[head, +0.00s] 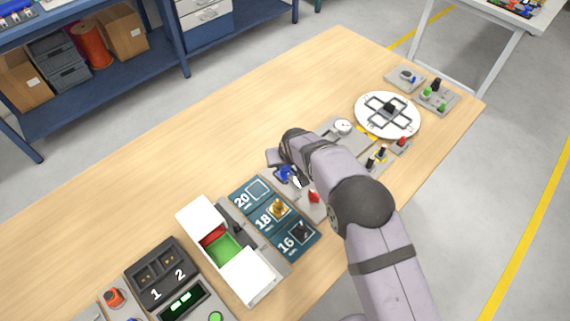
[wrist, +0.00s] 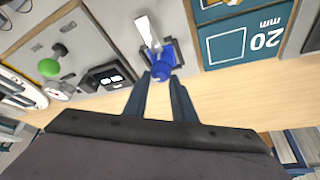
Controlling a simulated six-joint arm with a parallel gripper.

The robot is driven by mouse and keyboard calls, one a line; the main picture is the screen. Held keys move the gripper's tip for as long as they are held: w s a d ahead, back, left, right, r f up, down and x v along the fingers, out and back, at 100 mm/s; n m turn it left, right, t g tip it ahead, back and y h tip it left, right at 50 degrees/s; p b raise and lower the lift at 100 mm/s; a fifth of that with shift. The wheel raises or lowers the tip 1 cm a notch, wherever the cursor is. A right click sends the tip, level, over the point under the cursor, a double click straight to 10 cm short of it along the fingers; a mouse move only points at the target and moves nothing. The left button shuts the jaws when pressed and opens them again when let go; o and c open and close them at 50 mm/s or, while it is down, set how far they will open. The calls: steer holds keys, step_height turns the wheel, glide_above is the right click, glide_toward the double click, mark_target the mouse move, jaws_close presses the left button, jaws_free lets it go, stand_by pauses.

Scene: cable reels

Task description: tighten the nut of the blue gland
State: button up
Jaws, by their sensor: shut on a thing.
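The blue gland (head: 287,174) sits on a grey plate beside the 20 mm square, partly hidden by my arm in the head view. In the wrist view its blue nut (wrist: 161,66) lies between the tips of my gripper (wrist: 163,79). The two dark fingers are shut on the nut, one on each side. A white flat piece (wrist: 147,31) sticks out from the gland on the side away from my gripper. The nut's threads and how far it is turned cannot be made out.
A white box (head: 207,216) with red and green parts stands nearby. The table's back-left is clear.

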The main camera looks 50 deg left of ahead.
steer(key=shift+f+b, duration=0.15)
steer(key=shift+b, duration=0.2)
steer(key=m+b, duration=0.1)
steer(key=b, duration=0.1)
steer(key=m+t+h+b, duration=0.1)
steer(key=m+b, duration=0.1)
steer(key=shift+f, duration=0.3)
steer(key=m+t+h+b, duration=0.1)
steer(key=m+b, duration=0.1)
steer(key=b, duration=0.1)
steer(key=shift+m+b, duration=0.35)
steer(key=shift+m, duration=0.05)
steer(key=shift+r+m+h+b, duration=0.2)
steer(key=shift+m+h, duration=0.15)
steer(key=shift+m, duration=0.45)
steer(key=shift+r+m+h+b, duration=0.1)
steer(key=shift+r+m+h, duration=0.2)
steer(key=shift+m, duration=0.5)
steer(key=shift+f, duration=0.1)
steer(key=o, duration=0.8)
steer(key=shift+o, duration=0.2)
